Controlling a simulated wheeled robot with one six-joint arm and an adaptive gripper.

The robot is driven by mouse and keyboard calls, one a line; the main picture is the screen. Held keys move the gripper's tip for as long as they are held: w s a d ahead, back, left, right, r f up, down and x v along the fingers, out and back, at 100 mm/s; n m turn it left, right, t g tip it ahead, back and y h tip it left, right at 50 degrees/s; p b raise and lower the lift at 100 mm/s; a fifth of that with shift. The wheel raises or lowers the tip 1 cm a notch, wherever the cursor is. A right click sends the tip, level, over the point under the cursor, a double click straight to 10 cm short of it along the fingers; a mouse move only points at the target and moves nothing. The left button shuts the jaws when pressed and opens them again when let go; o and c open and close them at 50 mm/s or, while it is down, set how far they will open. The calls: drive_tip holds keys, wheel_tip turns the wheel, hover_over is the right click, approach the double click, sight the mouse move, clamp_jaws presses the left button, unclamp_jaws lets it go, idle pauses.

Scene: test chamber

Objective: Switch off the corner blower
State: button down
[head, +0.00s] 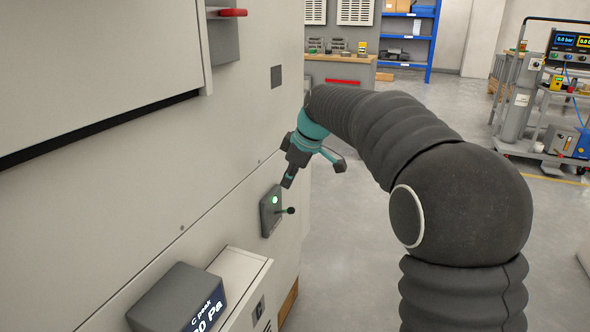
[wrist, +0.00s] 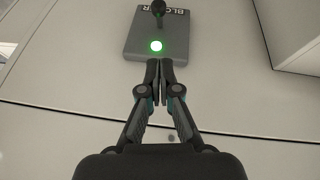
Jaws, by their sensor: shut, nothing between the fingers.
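The blower switch is a grey box (head: 268,222) on the pale chamber wall, with a lit green lamp (head: 275,200) and a black-knobbed lever (head: 291,210) sticking out. In the wrist view the box (wrist: 136,42) shows the lettering "BLO…R", partly hidden by the lever (wrist: 158,8). The green lamp (wrist: 156,46) is lit there too. My gripper (head: 287,184) is just above the box in the head view. In the wrist view its fingertips (wrist: 159,62) are together and empty, near the lamp end of the box. The lever lies beyond the lamp; I cannot tell whether the fingertips touch the box.
A dark display (head: 180,300) reading "C peak" and a white cabinet (head: 240,275) stand below the switch. A red handle (head: 233,12) juts from the wall above. An instrument cart (head: 550,110) is at the right. The floor (head: 345,230) right of the wall is clear.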

sight(291, 209)
drive_tip(key=f, duration=0.5)
drive_tip(key=shift+w+f, duration=0.1)
drive_tip(key=shift+w, duration=0.3)
drive_tip(key=shift+d+f, duration=0.25)
drive_tip(key=shift+f, duration=0.45)
drive_tip(key=shift+d, duration=0.1)
